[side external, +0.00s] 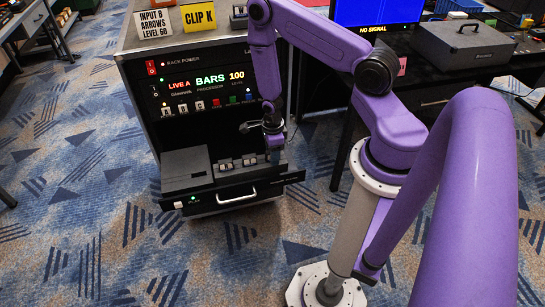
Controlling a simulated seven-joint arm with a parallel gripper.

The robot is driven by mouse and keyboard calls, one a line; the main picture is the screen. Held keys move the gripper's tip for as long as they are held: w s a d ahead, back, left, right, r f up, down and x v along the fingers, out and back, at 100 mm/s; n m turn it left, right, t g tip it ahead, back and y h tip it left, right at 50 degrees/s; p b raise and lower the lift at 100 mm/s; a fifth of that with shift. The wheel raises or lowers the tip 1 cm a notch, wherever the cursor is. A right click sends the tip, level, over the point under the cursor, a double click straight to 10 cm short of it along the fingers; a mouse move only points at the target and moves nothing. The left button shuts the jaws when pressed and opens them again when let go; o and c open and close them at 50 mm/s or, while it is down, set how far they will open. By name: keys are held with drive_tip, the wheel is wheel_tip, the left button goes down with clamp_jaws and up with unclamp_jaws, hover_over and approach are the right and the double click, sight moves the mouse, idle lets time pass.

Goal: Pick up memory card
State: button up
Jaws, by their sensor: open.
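An open drawer (232,195) sticks out from the lower front of the black cabinet. Several small light-and-dark items (225,166) stand in a row in its middle; any of them could be the memory card, but they are too small to tell apart. My gripper (275,156) points down over the right part of the drawer, just right of this row. It is open, and I see nothing held. Its fingertips are small and dark here, so whether they touch anything cannot be told.
A grey raised block (186,163) fills the drawer's left part. The cabinet front (205,85) with lit readouts and buttons rises behind my gripper. Signs reading "INPUT B" (154,22) and "CLIP K" (198,15) stand on top. A grey case (464,43) lies on the right desk. Carpet in front is clear.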

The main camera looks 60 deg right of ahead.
clamp_jaws()
drive_tip(key=shift+r, duration=0.2)
